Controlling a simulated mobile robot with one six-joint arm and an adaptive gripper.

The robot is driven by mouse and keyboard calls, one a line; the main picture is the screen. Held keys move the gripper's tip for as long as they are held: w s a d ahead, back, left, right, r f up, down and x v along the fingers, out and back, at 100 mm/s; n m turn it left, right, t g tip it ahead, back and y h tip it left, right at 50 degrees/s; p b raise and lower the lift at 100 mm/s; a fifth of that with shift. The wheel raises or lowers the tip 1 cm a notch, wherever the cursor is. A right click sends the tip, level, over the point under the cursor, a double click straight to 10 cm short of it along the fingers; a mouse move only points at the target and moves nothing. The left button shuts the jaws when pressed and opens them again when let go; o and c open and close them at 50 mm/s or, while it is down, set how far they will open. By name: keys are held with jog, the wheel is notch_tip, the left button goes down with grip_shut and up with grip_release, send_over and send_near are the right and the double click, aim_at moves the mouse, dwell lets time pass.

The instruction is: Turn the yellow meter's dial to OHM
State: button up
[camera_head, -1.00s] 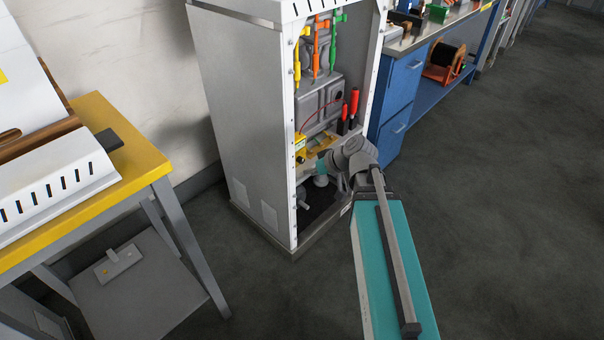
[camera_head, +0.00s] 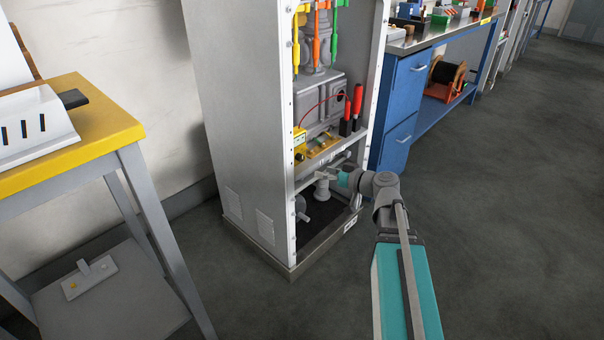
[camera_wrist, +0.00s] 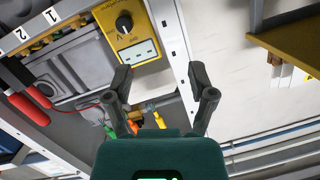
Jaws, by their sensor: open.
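The yellow meter (camera_head: 300,143) stands on the cabinet's middle shelf by its left post. In the wrist view the yellow meter (camera_wrist: 141,49) is near the top centre, tilted, with a round black dial (camera_wrist: 124,24) and a pale display panel. In the head view my gripper (camera_head: 338,178) is lower right of the meter, near the shelf edge.
The grey cabinet (camera_head: 240,120) has side walls and posts around its opening. Red-handled probes (camera_head: 357,102) stand right of the meter, and coloured leads (camera_head: 317,40) hang above. A yellow-topped table (camera_head: 100,130) is at left, a blue bench (camera_head: 400,95) at right. Floor in front is clear.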

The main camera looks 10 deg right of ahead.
aim_at(302, 159)
jog(key=d+f+t+b, duration=0.1)
jog(key=w+d+f+t+b, duration=0.1)
jog(key=b, duration=0.1)
jog(key=d+f+b, duration=0.1)
jog(key=d+b, duration=0.1)
jog(key=shift+w+f+t, duration=0.2)
jog(key=shift+w+t, duration=0.05)
jog(key=shift+t, duration=0.15)
jog(key=x, duration=1.3)
jog(key=shift+w+a+f, duration=0.1)
jog(key=shift+w+a, duration=0.1)
jog(key=shift+w, duration=0.15)
